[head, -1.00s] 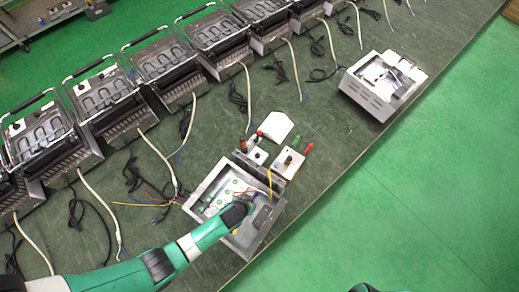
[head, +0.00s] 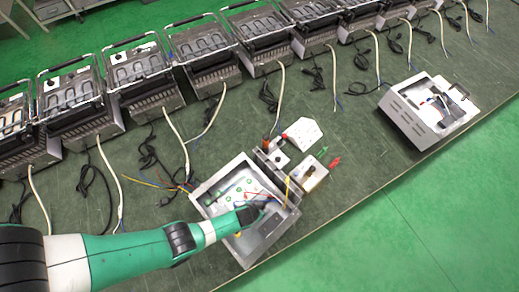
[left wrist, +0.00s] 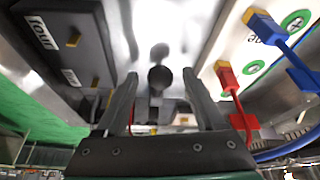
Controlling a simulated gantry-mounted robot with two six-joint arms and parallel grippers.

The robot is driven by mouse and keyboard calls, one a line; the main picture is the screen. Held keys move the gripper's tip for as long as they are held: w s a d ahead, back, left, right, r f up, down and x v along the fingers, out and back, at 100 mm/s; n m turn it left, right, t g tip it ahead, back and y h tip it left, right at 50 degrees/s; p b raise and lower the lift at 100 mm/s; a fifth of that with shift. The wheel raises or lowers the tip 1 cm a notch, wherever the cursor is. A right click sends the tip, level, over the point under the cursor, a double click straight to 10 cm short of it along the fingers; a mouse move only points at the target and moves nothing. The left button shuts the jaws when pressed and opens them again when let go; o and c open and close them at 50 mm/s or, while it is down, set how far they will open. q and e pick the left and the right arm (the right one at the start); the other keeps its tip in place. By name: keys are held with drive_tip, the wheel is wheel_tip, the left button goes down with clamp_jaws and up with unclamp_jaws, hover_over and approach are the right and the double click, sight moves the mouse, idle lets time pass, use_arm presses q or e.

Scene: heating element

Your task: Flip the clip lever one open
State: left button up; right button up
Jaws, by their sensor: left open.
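An open metal housing (head: 203,190) stands on the bench with my left arm reaching into it. My left gripper (left wrist: 160,80) is open and empty, its two dark fingers apart; in the head view its tip (head: 250,212) is inside the housing. In the left wrist view a dark clip block (left wrist: 75,58) lies left of the fingers. A red connector (left wrist: 230,80) and a blue connector (left wrist: 275,32) with yellow tips lie to the right.
Loose coloured wires (head: 160,184) lie left of the housing. Heater units (head: 140,72) line the bench's far side.

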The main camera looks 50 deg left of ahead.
use_arm(q)
clamp_jaws()
idle(0.4)
idle(1.1)
